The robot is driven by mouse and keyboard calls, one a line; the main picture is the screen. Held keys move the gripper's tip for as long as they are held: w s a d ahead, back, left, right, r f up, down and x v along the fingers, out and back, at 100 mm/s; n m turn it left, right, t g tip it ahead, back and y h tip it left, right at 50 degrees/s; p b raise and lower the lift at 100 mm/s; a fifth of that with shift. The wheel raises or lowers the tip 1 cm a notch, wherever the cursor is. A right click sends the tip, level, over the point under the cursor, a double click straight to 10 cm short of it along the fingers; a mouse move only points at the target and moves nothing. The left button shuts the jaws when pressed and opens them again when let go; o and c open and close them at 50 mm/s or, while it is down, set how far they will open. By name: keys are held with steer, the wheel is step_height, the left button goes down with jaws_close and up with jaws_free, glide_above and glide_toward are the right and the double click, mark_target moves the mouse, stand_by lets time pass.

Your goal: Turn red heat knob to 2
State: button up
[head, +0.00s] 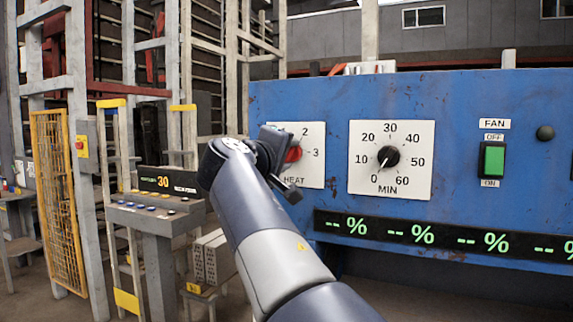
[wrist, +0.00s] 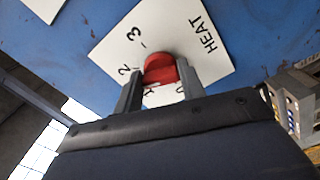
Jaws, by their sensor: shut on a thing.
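The red heat knob (head: 294,154) sits on a white HEAT plate (head: 312,167) on the blue panel. In the head view my gripper covers the plate's left part, and only the marks 2 and 3 show. In the wrist view the red knob (wrist: 160,69) is between the two fingers of my gripper (wrist: 159,82), which is shut on it. The wrist view shows the word HEAT and the marks 2 and 3 on the plate (wrist: 130,42). Which mark the knob points to I cannot tell.
Right of the heat plate is a timer dial (head: 389,157) with its pointer near 0. A green fan switch (head: 494,158) is farther right, above a dark percent display (head: 440,235). A grey control desk (head: 155,215) and grey hollow bricks (head: 210,258) are at left.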

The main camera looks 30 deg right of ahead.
steer(key=shift+f+m+b, duration=0.15)
steer(key=shift+m+b, duration=0.2)
steer(key=shift+m, duration=0.35)
steer(key=o, duration=1)
steer(key=v, duration=1)
steer(key=shift+s+a+b, duration=0.3)
steer(key=shift+b, duration=0.15)
steer(key=x, duration=1)
steer(key=shift+w+d+p, duration=0.3)
steer(key=shift+p, duration=0.15)
